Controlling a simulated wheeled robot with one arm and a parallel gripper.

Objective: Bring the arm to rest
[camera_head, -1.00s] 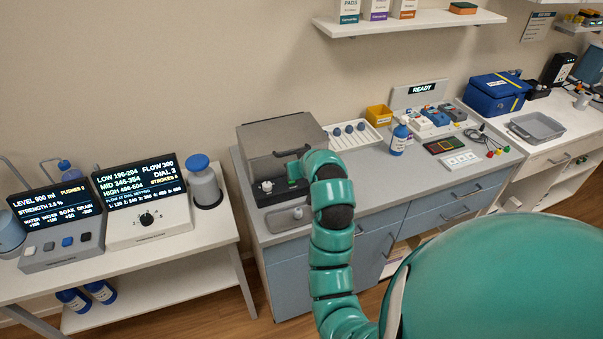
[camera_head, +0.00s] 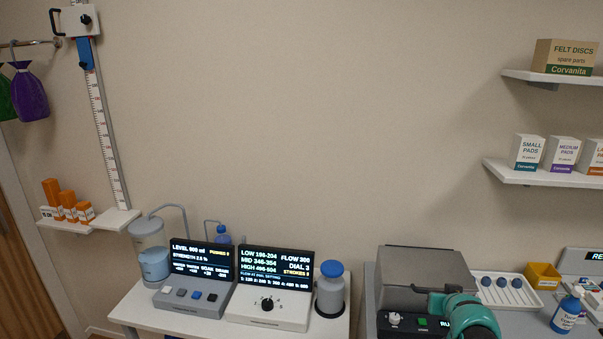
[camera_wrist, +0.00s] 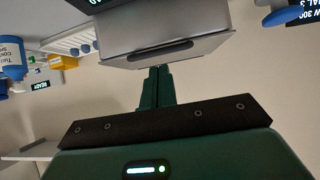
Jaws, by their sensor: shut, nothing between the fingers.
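My teal arm (camera_head: 470,312) shows at the bottom right of the head view, in front of a grey lidded machine (camera_head: 425,275). My gripper's fingers are not clearly seen there. In the wrist view my gripper (camera_wrist: 157,72) has its green fingers together, with nothing between them. The fingertips point toward the grey machine (camera_wrist: 165,40), with its dark handle slot just beyond them. Whether they touch it I cannot tell.
A white table holds a control console (camera_head: 195,290), a dial unit (camera_head: 267,308) and a blue-capped grey canister (camera_head: 330,290). Right of the machine are a white tray (camera_head: 500,290), yellow bin (camera_head: 543,275) and blue-and-white bottle (camera_head: 567,312). Shelves hang above.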

